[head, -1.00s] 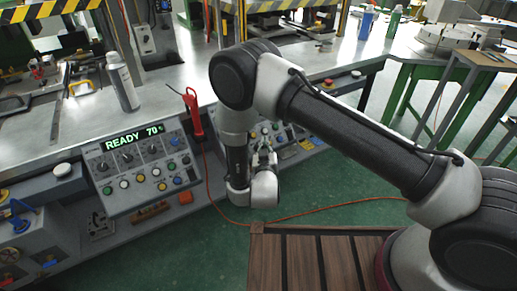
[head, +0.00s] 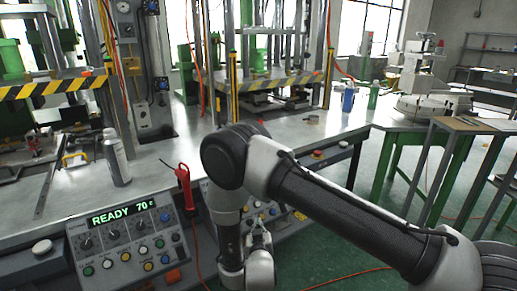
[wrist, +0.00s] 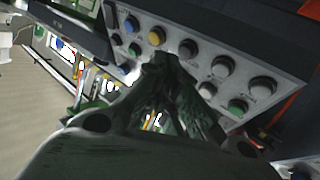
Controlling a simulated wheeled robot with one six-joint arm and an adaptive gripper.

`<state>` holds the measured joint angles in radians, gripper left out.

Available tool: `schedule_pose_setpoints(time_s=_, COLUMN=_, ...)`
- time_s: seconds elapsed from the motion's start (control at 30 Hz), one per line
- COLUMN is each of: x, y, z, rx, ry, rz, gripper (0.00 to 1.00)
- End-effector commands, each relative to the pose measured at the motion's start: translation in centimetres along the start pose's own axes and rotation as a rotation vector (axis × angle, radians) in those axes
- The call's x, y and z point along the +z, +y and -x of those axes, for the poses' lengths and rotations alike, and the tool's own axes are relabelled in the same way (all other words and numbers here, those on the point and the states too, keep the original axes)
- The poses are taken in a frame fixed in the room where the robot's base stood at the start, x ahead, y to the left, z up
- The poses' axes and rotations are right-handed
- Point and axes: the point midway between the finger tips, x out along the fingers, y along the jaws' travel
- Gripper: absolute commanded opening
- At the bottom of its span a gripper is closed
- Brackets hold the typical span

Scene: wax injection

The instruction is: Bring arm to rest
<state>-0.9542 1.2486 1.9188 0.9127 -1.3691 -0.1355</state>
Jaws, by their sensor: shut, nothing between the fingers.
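My arm is folded in front of the bench in the head view, its elbow up and its forearm hanging down. My gripper (head: 258,240) is at the lower end, partly hidden by my own wrist, close to the front of a control panel. In the wrist view my gripper (wrist: 165,65) is shut, with its fingertips together and nothing held. A panel with coloured buttons (wrist: 200,55) lies just beyond the fingertips. I cannot tell the exact gap between them.
A control box reading "READY 70" (head: 125,245) stands left of my arm, with a red-handled tool (head: 184,185) beside it. A spray can (head: 116,158) stands on the metal bench (head: 150,165). Presses stand behind. A green-legged table (head: 400,150) is at the right.

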Motion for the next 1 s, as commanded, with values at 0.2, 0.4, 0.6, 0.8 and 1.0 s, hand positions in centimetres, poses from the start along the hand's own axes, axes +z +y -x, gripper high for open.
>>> schedule_pose_setpoints(time_s=0.2, x=10.5, y=-2.2, z=3.5, rx=-0.176, ry=-0.497, rz=0.056, gripper=0.00)
schedule_pose_setpoints(time_s=0.4, x=9.2, y=-2.2, z=9.6, rx=-0.336, ry=-0.926, rz=0.082, gripper=0.00)
schedule_pose_setpoints(time_s=0.6, x=0.7, y=3.3, z=15.2, rx=-0.430, ry=-1.222, rz=0.104, gripper=0.00)
schedule_pose_setpoints(time_s=0.8, x=-8.3, y=12.2, z=20.1, rx=-0.451, ry=-1.375, rz=0.125, gripper=0.00)
schedule_pose_setpoints(time_s=1.0, x=-15.4, y=21.9, z=25.5, rx=-0.409, ry=-1.425, rz=0.123, gripper=0.00)
